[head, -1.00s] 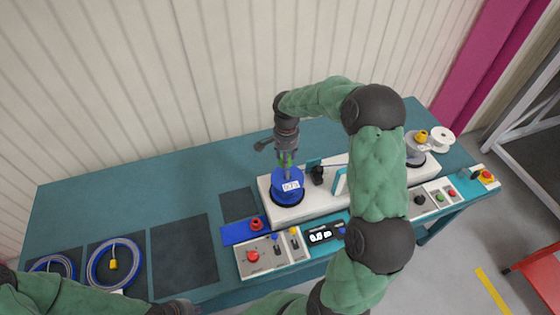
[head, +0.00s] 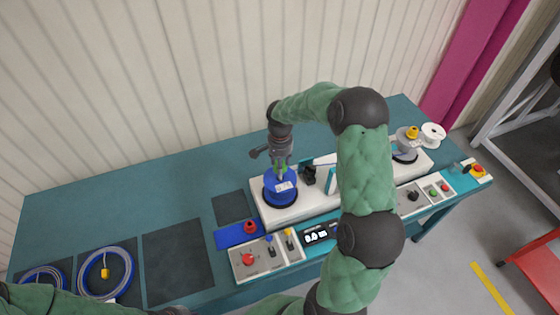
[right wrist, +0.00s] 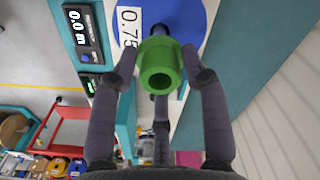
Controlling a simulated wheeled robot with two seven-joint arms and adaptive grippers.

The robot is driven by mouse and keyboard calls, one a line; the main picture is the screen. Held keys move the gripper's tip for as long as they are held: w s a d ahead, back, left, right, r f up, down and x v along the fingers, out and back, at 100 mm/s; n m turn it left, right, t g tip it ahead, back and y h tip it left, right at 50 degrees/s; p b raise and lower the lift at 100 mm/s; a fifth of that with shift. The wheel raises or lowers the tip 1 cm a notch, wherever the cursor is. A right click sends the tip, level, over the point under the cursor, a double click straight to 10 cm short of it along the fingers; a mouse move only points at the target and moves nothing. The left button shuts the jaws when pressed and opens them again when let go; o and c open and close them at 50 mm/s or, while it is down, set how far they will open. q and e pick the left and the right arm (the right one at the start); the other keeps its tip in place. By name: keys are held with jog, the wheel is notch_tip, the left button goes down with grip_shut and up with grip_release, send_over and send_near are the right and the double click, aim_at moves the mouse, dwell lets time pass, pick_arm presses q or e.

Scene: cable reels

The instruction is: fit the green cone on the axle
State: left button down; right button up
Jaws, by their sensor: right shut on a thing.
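The green cone (right wrist: 160,65) is held between the fingers of my right gripper (right wrist: 161,80), its open hole facing the wrist camera. In the head view the cone (head: 281,168) is a small green patch over the blue reel (head: 271,196), and my right gripper (head: 281,160) points down above it. The reel (right wrist: 190,20) fills the top of the right wrist view. The dark tip of the axle (right wrist: 159,30) shows just beyond the cone; I cannot tell whether they touch. My left gripper (head: 168,311) barely shows at the bottom edge; its fingers are hidden.
The reel sits on a white machine base (head: 295,212). A control panel (head: 262,262) with knobs and a display (head: 318,235) lie in front. A grey spool (head: 406,145) stands at the right end. Coiled cables (head: 105,272) lie at left; the table's back left is clear.

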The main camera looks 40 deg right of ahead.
jog(key=shift+f, duration=0.15)
dwell(0.7)
jog(key=shift+f+b, duration=1.8)
dwell(1.0)
jog(key=shift+f, duration=0.3)
jog(key=shift+b, duration=0.3)
jog(key=o, duration=1.6)
jog(key=shift+c, duration=0.2)
jog(key=shift+r, duration=0.1)
